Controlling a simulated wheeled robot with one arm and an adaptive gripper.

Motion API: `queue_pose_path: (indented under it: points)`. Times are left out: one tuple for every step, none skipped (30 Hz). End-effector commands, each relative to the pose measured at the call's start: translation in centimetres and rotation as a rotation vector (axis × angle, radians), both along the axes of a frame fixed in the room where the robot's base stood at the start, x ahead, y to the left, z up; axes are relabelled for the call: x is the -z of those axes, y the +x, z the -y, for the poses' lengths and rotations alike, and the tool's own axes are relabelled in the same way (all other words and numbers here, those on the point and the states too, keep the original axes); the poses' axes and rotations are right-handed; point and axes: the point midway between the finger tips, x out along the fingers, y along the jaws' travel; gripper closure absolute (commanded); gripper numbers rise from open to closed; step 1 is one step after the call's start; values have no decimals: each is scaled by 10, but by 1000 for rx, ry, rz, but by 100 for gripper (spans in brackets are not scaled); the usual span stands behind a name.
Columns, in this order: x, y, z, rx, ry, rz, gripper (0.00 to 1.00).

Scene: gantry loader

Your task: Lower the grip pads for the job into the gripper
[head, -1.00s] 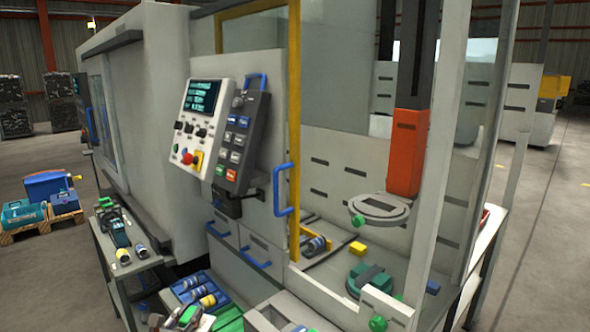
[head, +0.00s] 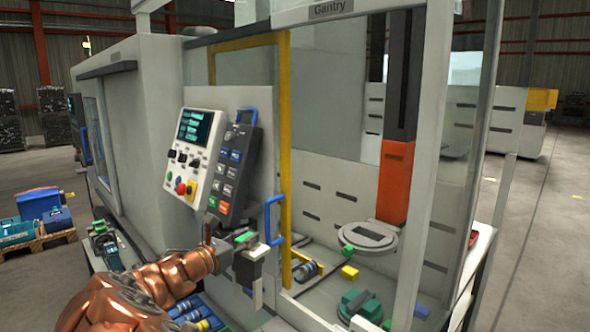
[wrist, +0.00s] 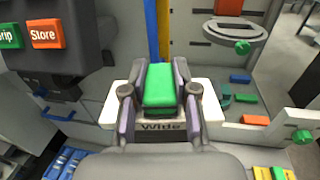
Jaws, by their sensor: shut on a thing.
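My gripper (wrist: 159,92) is shut on a green pad block (wrist: 159,85) with a pale plate marked "Wide" (wrist: 205,98). In the head view my gripper (head: 245,250) holds it in front of the loader's blue door handle, below the control panel. The loader's grey round gripper plate (head: 367,237) hangs under an orange column (head: 394,182), with a green knob at its side; it also shows in the wrist view (wrist: 236,28). Held pads and plate are apart.
The control panel (head: 195,150) and its dark keypad (head: 232,165) are close to my arm. The yellow door frame (head: 285,150) and grey post (head: 425,180) bound the opening.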

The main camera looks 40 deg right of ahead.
Motion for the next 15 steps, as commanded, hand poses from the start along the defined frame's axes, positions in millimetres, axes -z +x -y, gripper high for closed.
queue_pose_path:
  points:
    - [-26, -8, 15, 27, -4, 8, 100]
    - [-35, -13, 23, 40, -4, 7, 100]
    - [-48, -18, 32, 57, -5, 6, 100]
    - [-58, -23, 39, 68, -6, 5, 100]
    - [-68, -27, 45, 79, -8, 6, 100]
    - [-81, -33, 53, 92, -10, 6, 100]
    - [-90, -37, 58, 102, -12, 6, 100]
    - [-98, -41, 63, 112, -13, 5, 100]
    - [-108, -46, 69, 124, -15, 3, 100]
    - [-116, -50, 74, 132, -17, 2, 100]
    - [-123, -54, 78, 140, -20, 0, 100]
    - [-132, -60, 83, 150, -22, 0, 100]
    - [-138, -63, 86, 157, -24, 0, 100]
    - [-144, -67, 89, 164, -25, -1, 100]
    - [-150, -71, 92, 170, -27, -3, 100]
